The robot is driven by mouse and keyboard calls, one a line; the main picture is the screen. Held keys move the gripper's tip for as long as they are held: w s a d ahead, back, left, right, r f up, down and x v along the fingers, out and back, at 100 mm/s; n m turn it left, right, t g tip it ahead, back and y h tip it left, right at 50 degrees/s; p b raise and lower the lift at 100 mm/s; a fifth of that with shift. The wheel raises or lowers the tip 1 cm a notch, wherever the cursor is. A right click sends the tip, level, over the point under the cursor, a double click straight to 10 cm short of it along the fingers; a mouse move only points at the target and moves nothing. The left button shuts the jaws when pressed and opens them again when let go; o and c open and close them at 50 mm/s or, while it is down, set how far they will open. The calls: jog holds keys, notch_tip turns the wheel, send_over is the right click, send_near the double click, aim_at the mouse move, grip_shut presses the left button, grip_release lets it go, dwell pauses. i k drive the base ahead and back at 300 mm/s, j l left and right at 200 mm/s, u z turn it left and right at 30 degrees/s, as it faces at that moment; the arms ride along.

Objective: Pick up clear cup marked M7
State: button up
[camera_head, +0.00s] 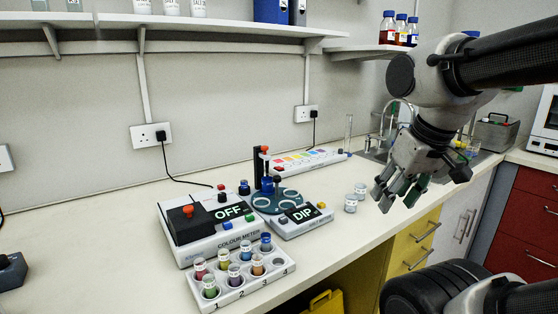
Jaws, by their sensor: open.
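Two small clear cups with pale labels stand on the bench right of centre, a front cup (350,204) and a back cup (361,191). They stand close together. Their labels are too small to read, so I cannot tell which, if either, is M7. My gripper (395,196) is open and empty, to the right of both cups near the bench's front edge. Its fingers point down and are apart from the cups in the picture. Both cups show, with the gripper not covering them.
A colour meter (195,245) reading OFF, a DIP unit (305,225) and a numbered rack (236,289) with several coloured cups stand to the left. A colour chart strip (305,162) lies behind. A sink with a tap (395,118) is at the back right.

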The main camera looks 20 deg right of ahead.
aim_at(351, 204)
jog(key=i+l, duration=0.1)
jog(key=l, duration=0.3)
jog(key=i+l, duration=0.1)
jog(key=l, duration=0.3)
jog(key=i+l, duration=0.1)
jog(key=l, duration=0.3)
